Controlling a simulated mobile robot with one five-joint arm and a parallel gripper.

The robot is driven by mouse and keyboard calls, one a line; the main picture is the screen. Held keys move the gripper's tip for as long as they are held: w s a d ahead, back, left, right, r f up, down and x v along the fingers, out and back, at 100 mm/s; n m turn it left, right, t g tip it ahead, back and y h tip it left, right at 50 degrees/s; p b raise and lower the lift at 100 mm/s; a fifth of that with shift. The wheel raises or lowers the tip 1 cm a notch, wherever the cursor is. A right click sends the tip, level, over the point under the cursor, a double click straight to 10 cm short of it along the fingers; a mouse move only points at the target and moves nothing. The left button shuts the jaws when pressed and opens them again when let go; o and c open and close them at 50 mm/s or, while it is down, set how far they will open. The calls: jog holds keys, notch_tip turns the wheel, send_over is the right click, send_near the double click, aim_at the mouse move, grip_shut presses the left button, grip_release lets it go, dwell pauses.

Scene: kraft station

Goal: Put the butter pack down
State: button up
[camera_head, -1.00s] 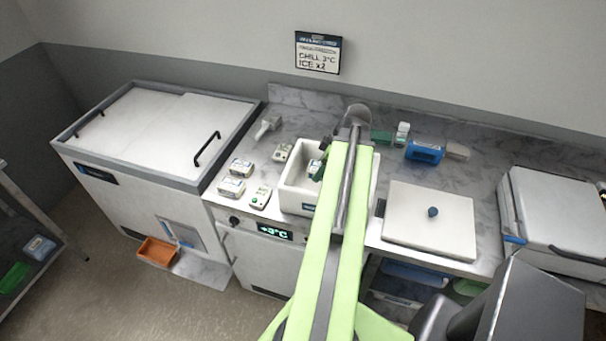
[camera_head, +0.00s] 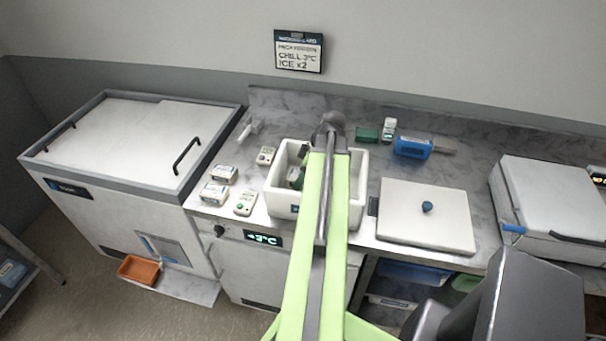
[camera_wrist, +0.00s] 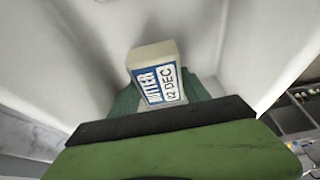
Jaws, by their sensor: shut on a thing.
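The butter pack (camera_wrist: 156,78) shows in the wrist view as a cream block with a blue and white label reading "02 DEC". My gripper (camera_wrist: 160,94) is shut on it, with green fingers at its two sides. The pack is inside a white open box, whose walls (camera_wrist: 240,50) rise around it. In the head view the white box (camera_head: 283,202) stands on the counter, and my arm covers its middle. A green part of my gripper (camera_head: 296,178) shows inside it. I cannot tell whether the pack touches the box floor.
Two labelled packs (camera_head: 224,174) (camera_head: 214,194) and two small devices (camera_head: 245,204) (camera_head: 266,156) lie left of the box. A white lid with a blue knob (camera_head: 427,207) lies to its right. A blue item (camera_head: 411,147) and green block (camera_head: 367,135) lie behind.

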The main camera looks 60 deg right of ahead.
jog(key=shift+f+b, duration=0.35)
jog(key=shift+f, duration=0.1)
jog(key=o, duration=1.7)
jog(key=shift+c, duration=0.2)
jog(key=shift+r, duration=0.15)
